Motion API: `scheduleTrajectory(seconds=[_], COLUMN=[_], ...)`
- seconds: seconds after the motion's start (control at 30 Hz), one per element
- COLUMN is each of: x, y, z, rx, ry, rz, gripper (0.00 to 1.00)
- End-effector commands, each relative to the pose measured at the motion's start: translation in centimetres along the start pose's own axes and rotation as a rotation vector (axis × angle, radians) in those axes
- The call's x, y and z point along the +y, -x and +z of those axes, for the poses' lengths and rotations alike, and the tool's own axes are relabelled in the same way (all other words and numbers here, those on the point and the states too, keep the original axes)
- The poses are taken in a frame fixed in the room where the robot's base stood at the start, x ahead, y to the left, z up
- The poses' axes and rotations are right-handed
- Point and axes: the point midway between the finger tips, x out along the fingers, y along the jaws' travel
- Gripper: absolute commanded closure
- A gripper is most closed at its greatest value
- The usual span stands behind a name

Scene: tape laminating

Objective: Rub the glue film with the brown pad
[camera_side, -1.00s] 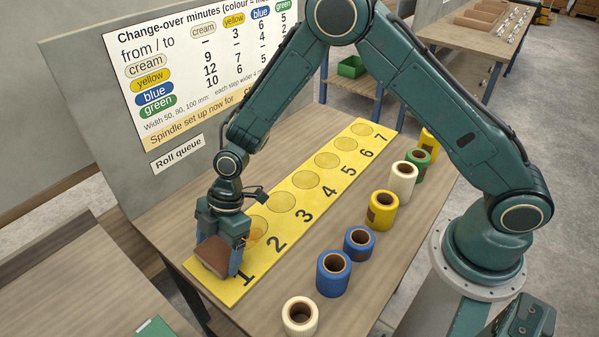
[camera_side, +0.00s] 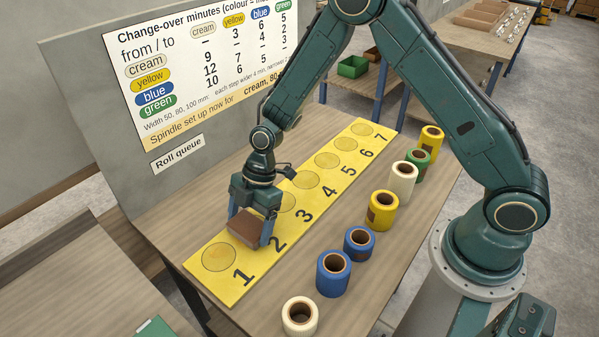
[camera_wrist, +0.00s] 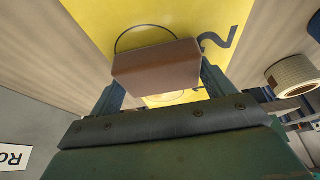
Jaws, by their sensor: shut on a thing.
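The brown pad (camera_side: 246,227) is held between the fingers of my gripper (camera_side: 252,218), which is shut on it. In the wrist view the brown pad (camera_wrist: 157,68) sits between the two fingers of my gripper (camera_wrist: 160,75). The pad is over circle 2 of the yellow board (camera_side: 232,290), hiding most of that circle. I cannot tell whether it touches the surface. Circle 1 (camera_side: 218,257) is uncovered and looks slightly darker than the board. The glue film is not clearly distinguishable.
Several rolls stand along the board's right side, including a cream roll (camera_side: 299,317), a blue roll (camera_side: 333,274) and a yellow roll (camera_side: 381,211). A grey panel with a printed chart (camera_side: 205,75) rises at the left. Circles 4 to 7 are clear.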

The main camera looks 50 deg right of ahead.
Motion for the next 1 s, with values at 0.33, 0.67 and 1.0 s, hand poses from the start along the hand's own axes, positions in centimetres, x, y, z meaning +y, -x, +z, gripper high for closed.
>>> scheduleTrajectory(seconds=[0.33,0.67,1.0], x=[0.0,-0.1,-0.1], y=[1.2,-0.1,-1.3], z=[3.0,-0.1,-3.0], rx=[-0.002,-0.001,-0.001], ry=[-0.004,0.002,0.002], rz=[0.000,-0.002,-0.002], gripper=[0.40,0.40,0.40])
